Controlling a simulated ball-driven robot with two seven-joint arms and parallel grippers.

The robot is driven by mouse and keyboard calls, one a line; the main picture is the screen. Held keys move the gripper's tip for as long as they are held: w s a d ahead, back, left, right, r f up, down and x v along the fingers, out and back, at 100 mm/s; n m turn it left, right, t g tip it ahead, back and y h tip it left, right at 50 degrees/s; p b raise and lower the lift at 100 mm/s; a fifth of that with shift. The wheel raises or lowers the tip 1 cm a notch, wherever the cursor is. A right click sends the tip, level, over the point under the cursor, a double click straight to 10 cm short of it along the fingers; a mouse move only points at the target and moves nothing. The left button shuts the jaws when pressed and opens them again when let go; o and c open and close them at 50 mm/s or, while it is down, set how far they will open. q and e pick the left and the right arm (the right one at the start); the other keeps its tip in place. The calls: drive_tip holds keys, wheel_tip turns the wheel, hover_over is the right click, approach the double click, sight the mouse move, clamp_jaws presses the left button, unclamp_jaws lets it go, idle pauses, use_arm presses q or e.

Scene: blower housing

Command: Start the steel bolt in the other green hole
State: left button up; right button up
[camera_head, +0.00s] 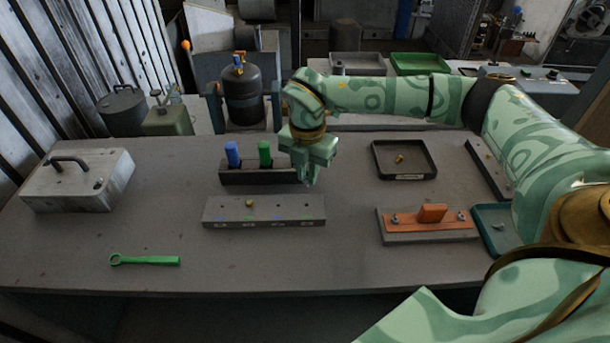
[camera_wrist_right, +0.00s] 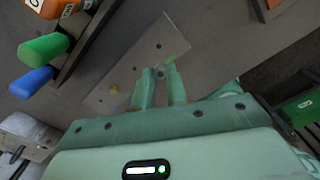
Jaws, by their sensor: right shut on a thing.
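The grey block with a row of holes and small coloured marks (camera_head: 230,213) lies at the middle of the bench. A brass bolt (camera_head: 250,203) stands in it at the second hole from the left; it also shows in the wrist view (camera_wrist_right: 113,90). My right gripper (camera_head: 309,181) is above the block's right end, pointing down. In the wrist view its fingers (camera_wrist_right: 160,74) are shut on a small grey steel bolt (camera_wrist_right: 160,71), mostly hidden between them. A green mark (camera_wrist_right: 172,57) shows just beyond the fingertips. I cannot tell whether the bolt touches the block. My left gripper is not in view.
A tool rack (camera_head: 245,178) with blue and green handles stands close behind the block. A fixture with an orange piece (camera_head: 432,213), a teal tray (camera_head: 488,214) and a black tray (camera_head: 378,165) are to the right. A green wrench (camera_head: 148,260) lies front left.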

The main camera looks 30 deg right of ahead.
sight(306, 178)
drive_tip(key=shift+w+f, duration=0.1)
drive_tip(key=shift+w, duration=0.1)
drive_tip(key=shift+f, duration=0.2)
drive_tip(key=shift+d+f+b, duration=0.1)
drive_tip(key=shift+f+b, duration=0.25)
drive_tip(key=shift+b, duration=0.2)
wheel_tip(306, 178, down, 4)
drive_tip(key=b, duration=0.3)
drive_tip(key=shift+r, duration=0.2)
drive_tip(key=shift+f+b, duration=0.35)
drive_tip(key=shift+f, duration=0.5)
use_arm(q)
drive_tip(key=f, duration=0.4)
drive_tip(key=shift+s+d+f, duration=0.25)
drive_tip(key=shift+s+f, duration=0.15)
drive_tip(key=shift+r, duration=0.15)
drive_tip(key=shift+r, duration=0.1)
use_arm(e)
drive_tip(key=shift+f, duration=0.15)
use_arm(q)
drive_tip(key=shift+p, duration=0.3)
